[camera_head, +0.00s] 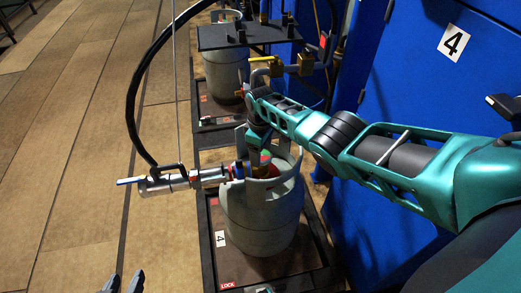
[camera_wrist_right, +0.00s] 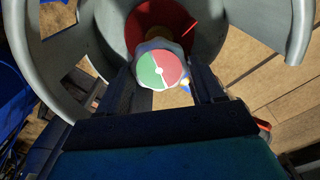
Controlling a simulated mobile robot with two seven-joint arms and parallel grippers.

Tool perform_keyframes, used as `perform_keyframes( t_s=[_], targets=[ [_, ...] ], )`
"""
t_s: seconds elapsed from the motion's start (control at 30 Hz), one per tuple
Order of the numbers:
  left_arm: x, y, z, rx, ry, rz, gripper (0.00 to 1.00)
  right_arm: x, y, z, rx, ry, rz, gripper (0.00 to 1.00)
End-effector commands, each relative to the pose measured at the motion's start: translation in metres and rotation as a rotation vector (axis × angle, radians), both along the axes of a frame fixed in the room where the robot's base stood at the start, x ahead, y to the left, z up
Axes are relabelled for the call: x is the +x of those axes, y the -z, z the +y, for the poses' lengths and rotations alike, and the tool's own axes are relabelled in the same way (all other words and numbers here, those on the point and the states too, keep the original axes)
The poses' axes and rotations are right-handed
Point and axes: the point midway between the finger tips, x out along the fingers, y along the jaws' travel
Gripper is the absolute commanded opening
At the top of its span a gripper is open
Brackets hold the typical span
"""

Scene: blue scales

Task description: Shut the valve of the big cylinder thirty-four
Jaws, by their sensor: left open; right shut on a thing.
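The big grey cylinder (camera_head: 262,215) stands upright on the near scale, its collar ring around the valve. In the right wrist view its valve knob (camera_wrist_right: 163,68) has a half-green, half-red top inside the grey collar (camera_wrist_right: 225,25). My right gripper (camera_wrist_right: 163,88) is shut on the knob, a finger on either side; in the head view its arm reaches over the collar and hides most of the valve. My left gripper (camera_head: 125,282) is open and empty at the bottom edge, apart from the cylinder; only its fingertips show. I can read no thirty-four on the cylinder.
A metal coupling with a blue-and-white lever (camera_head: 165,182) and a black hose (camera_head: 134,95) sits left of the collar. The near scale (camera_head: 232,268) carries a 4 label. Another cylinder (camera_head: 222,70) stands behind. Blue cabinets (camera_head: 415,85) border the right; the floor at left is clear.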

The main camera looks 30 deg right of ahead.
Motion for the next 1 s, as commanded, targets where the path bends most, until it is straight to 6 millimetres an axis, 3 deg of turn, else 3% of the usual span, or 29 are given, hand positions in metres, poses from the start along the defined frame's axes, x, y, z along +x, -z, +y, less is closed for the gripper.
perform_keyframes(
  t_s=[1.0],
  targets=[
    [0.0016,-0.0103,0.0016,0.008,0.006,-0.006,0.43,0.0002,-0.0001,-0.0047,-0.001,0.924,0.003,0.36]
  ],
)
